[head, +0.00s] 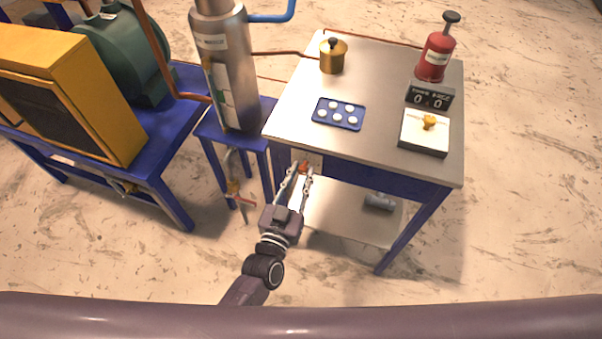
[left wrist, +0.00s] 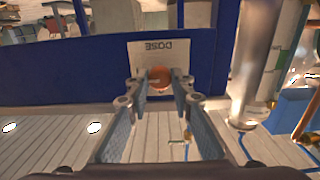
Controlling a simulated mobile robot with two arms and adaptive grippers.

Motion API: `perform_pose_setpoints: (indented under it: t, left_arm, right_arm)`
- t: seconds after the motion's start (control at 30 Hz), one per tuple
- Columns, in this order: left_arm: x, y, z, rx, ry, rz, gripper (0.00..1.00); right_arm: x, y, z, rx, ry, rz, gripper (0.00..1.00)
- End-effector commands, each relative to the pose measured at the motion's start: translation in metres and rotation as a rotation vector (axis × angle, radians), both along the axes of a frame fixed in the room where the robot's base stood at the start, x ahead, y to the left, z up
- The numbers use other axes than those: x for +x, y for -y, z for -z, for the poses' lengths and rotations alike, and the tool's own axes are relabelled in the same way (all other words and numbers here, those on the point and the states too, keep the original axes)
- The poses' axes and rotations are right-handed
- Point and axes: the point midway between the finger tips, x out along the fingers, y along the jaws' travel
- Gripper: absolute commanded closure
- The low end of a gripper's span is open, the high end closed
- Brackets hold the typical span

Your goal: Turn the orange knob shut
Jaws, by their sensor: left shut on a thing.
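The orange knob (head: 304,165) is on the front of the blue-framed steel table, below its top. It also shows in the left wrist view (left wrist: 159,77), round, in front of a pale plate (left wrist: 146,54) with lettering that appears upside down. My left gripper (head: 301,172) reaches up to the table front, and its two fingers stand on either side of the knob. In the left wrist view the fingertips (left wrist: 160,86) are closed on the knob's sides, which they partly hide. My right gripper is not in view.
The tabletop (head: 300,100) bears a blue tray (head: 320,113) with several white discs, a brass pot (head: 333,58), a red cylinder (head: 435,57), a counter box (head: 430,96) and a white block (head: 423,135). A steel column (head: 228,75) stands left. Floor in front is clear.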

Motion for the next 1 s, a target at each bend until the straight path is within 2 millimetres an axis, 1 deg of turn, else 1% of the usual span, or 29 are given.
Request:
perform_pose_setpoints:
  t: [0.27,0.47,0.67,1.0]
  left_arm:
    - [-0.0003,-0.0002,0.0003,-0.022,-0.007,0.000,1.00]
    - [-0.0002,-0.0004,0.0005,-0.107,-0.035,0.001,1.00]
    - [-0.0001,-0.0008,0.0008,-0.257,-0.083,0.001,1.00]
    - [0.0001,-0.0016,0.0020,-0.565,-0.184,0.000,1.00]
  right_arm:
    - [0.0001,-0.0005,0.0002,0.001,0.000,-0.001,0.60]
    - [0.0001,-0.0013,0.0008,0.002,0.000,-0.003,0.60]
    - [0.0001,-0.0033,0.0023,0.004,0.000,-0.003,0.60]
    - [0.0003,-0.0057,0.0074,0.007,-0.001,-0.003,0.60]
